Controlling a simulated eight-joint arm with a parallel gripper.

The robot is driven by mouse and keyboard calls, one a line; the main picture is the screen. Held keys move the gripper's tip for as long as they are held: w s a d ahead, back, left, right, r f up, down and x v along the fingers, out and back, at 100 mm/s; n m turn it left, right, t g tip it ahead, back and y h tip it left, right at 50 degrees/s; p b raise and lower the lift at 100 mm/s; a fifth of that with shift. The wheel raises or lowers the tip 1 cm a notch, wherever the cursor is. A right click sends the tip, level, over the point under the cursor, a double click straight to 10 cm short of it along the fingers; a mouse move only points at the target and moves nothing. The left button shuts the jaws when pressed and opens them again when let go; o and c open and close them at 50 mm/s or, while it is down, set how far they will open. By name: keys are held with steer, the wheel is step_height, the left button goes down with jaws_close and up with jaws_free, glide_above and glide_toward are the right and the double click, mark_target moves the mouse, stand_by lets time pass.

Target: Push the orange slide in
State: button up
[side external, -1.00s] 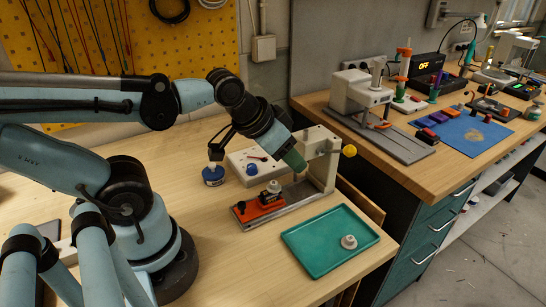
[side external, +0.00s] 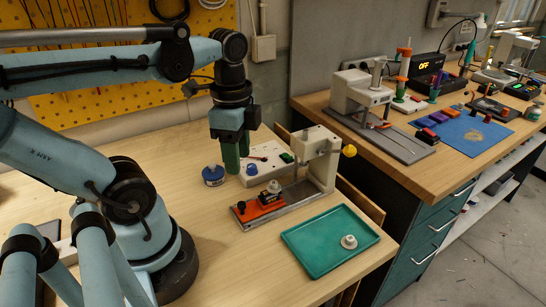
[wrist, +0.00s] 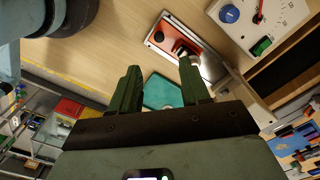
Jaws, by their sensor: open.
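The orange slide (side external: 254,208) lies on the grey base plate of the small press (side external: 317,170) on the wooden bench. It has a black knob (side external: 241,206) at its left end and carries a small black part with a pale top (side external: 272,190). The left portion of the slide is outside the press head. The slide (wrist: 183,36) also shows in the wrist view, beyond the fingertips. My gripper (side external: 237,163) points down, open and empty, above the bench behind the slide and apart from it. Both green fingers show in the wrist view (wrist: 161,68).
A teal tray (side external: 306,257) with a small pale part lies in front of the press. A blue round tin (side external: 212,179) and a white panel with a blue knob (side external: 246,155) stand behind it. The bench left of the slide is clear.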

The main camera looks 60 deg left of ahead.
mark_target(241, 203)
steer(key=shift+f, duration=5.95)
jaws_close()
